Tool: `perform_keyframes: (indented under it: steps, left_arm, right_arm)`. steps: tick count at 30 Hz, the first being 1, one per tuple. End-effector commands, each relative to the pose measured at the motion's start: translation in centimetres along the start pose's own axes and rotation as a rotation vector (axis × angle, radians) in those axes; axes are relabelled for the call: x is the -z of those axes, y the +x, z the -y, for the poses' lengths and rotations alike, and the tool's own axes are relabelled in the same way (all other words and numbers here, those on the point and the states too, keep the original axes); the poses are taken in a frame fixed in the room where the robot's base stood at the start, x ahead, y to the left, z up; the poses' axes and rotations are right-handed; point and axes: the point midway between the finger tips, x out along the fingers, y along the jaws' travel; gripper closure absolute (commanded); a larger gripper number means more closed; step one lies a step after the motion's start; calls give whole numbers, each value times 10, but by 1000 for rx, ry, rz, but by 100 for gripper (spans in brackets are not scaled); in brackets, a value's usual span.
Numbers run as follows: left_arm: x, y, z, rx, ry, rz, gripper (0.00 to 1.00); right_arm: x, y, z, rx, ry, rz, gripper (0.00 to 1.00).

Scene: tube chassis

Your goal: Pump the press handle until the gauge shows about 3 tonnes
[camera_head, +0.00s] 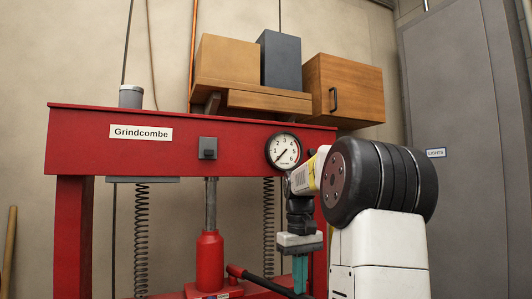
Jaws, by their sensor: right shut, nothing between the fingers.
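The red press (90,150) has a "Grindcombe" label and a round white gauge (283,151) on its top beam. The gauge needle points to the lower left, near the low end of the scale. A red bottle jack (210,262) stands under the beam, its steel ram (210,205) reaching up to it. The dark press handle (268,284) slants down to the right from the jack's red socket. My right gripper (300,288) points down with teal fingers shut, over the handle's right part. I cannot tell whether they touch. My left gripper is out of view.
Coil springs (141,240) hang on both sides of the jack. A grey door (465,120) is at the right.

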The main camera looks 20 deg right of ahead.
Motion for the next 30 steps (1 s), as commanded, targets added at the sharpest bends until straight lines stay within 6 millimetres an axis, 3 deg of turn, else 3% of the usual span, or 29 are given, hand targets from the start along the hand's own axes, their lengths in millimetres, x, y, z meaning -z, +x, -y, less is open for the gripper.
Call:
perform_keyframes:
  steps: [30]
  left_arm:
    - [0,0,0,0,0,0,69]
  right_arm:
    - [0,21,0,0,1,1,100]
